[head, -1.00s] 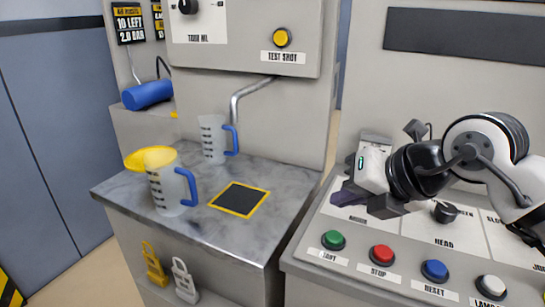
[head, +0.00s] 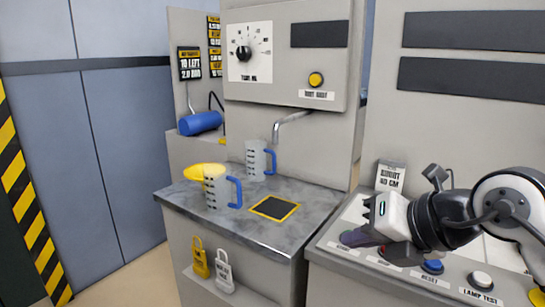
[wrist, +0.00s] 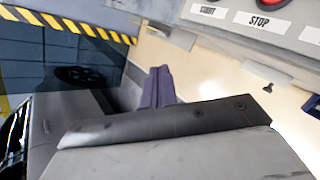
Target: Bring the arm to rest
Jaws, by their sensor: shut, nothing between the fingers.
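My gripper (head: 354,238) is shut and empty, over the left front of the control panel in the head view. Its dark purple fingers (wrist: 158,88) also show together in the wrist view, with nothing between them. My gripper and forearm cover part of the panel, hiding the left buttons in the head view. The blue button (head: 432,266) and the white lamp test button (head: 481,280) show just below the arm. In the wrist view a red stop button (wrist: 268,3) is at the top edge.
Left of the panel is a marble-look counter (head: 225,238) with a yellow-topped jug (head: 216,190), another jug (head: 257,160) near the spout, and a yellow-edged black pad (head: 275,208). Open floor (head: 140,275) lies at the left.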

